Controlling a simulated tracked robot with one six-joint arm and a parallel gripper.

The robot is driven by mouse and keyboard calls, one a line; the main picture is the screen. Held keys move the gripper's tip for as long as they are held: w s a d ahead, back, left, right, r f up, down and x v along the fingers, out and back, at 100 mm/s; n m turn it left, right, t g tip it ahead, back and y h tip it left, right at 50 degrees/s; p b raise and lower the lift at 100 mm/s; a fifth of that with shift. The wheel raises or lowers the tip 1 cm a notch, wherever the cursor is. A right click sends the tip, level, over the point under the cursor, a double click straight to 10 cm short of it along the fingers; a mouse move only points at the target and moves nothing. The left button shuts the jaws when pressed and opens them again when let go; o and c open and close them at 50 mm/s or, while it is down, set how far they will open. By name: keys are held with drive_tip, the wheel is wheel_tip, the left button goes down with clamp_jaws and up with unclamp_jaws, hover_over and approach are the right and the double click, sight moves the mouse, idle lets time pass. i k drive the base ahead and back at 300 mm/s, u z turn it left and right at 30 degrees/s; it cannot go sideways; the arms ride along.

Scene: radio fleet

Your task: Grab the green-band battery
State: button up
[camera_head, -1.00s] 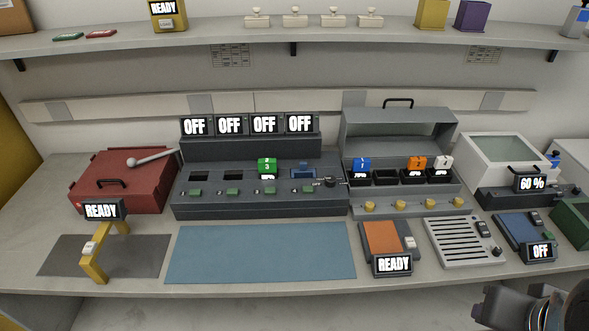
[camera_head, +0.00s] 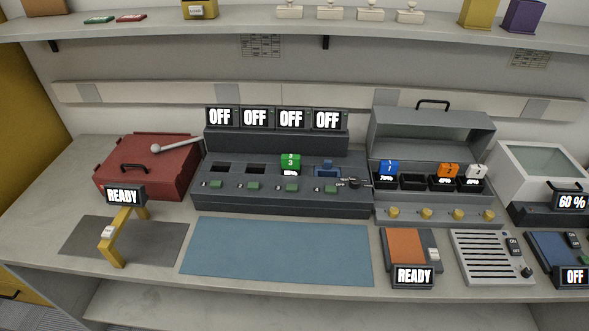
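The green-band battery (camera_head: 291,161) stands upright in the third slot from the left of the dark grey charger (camera_head: 280,201). It is marked with a 3, and a small white label shows on its lower front, too small to read. The four-bay panel above it reads OFF on every screen. My gripper is not in view.
A blue mat (camera_head: 277,251) lies clear in front of the charger. A grey open case (camera_head: 432,140) at the right holds blue, orange and white batteries. A yellow stand (camera_head: 116,246) and a red box (camera_head: 147,166) are at the left. A shelf (camera_head: 350,36) runs above.

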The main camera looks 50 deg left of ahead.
sight(290, 163)
drive_tip(key=z, duration=0.05)
drive_tip(key=k, duration=1.7)
drive_tip(key=u, duration=2.05)
drive_tip(key=i, duration=1.05)
